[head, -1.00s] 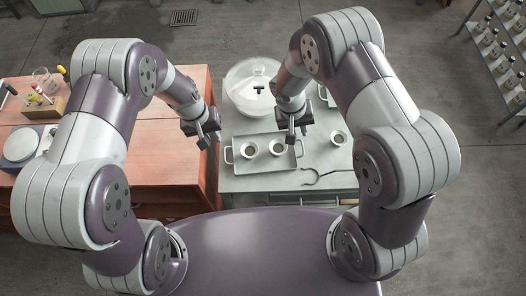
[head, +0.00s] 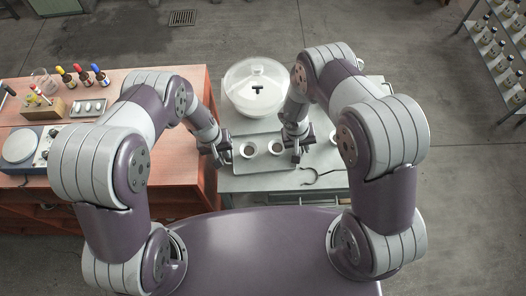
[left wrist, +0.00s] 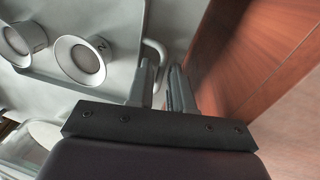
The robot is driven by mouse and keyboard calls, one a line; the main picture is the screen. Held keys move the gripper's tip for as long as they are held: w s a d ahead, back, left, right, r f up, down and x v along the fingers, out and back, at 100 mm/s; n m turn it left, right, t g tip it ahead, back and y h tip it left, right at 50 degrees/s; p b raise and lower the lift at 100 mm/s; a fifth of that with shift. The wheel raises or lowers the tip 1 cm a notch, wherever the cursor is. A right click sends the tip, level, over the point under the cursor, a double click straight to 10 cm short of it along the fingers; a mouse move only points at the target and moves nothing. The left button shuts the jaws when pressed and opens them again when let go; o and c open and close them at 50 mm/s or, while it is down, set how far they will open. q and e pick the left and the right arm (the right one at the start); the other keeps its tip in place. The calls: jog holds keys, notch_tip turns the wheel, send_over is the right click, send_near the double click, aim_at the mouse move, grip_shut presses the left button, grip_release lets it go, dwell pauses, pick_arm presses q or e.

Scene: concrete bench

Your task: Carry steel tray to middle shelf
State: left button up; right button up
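The steel tray (head: 262,164) lies flat on the grey cart top, with two white cups, one (head: 248,150) and another (head: 275,147), standing in it. My left gripper (head: 224,156) is at the tray's left end. In the left wrist view its fingers (left wrist: 158,88) are apart, with the tray's handle (left wrist: 155,48) at the gap near their tips; I see no grip on it. My right gripper (head: 298,152) is low at the tray's right end and hides the handle there. Its finger opening cannot be made out.
A large lidded glass vessel (head: 255,88) stands just behind the tray. Right of the tray are a partly hidden third cup (head: 333,138) and dark tongs (head: 318,178). A red-brown bench (head: 170,185) adjoins on the left. A bottle rack (head: 500,50) stands far right.

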pick_arm(q)
grip_shut()
pick_arm(e)
grip_shut()
pick_arm(q)
jog(key=shift+r, duration=0.15)
pick_arm(e)
jog(key=shift+r, duration=0.15)
